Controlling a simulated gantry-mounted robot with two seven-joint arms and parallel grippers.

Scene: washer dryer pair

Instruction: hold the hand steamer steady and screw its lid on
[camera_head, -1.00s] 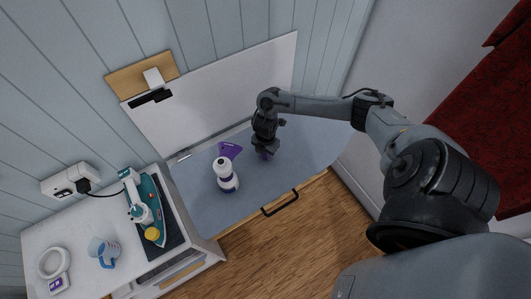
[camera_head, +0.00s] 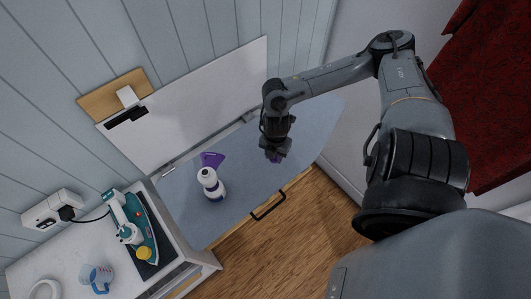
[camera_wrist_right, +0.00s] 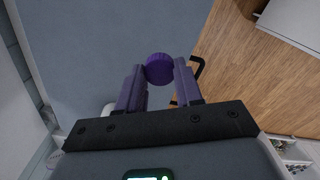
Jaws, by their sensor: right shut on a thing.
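A white upright vessel with a purple band and a dark opening on top (camera_head: 211,184), which I take for the hand steamer, stands on the grey-blue board. A purple flared piece (camera_head: 211,160) is right behind it; I cannot tell whether they are joined. My right gripper (camera_head: 275,154) is over the board, to the right of the steamer and apart from it. It is shut on a round, ribbed purple lid, which shows between the fingertips in the right wrist view (camera_wrist_right: 159,68). My left gripper is not in view.
The board (camera_head: 240,205) has a black handle (camera_head: 268,206) on its front edge. A white panel (camera_head: 190,110) rises behind it. A side cabinet at left carries a teal iron (camera_head: 130,228) and a measuring cup (camera_head: 97,277). The board between steamer and gripper is clear.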

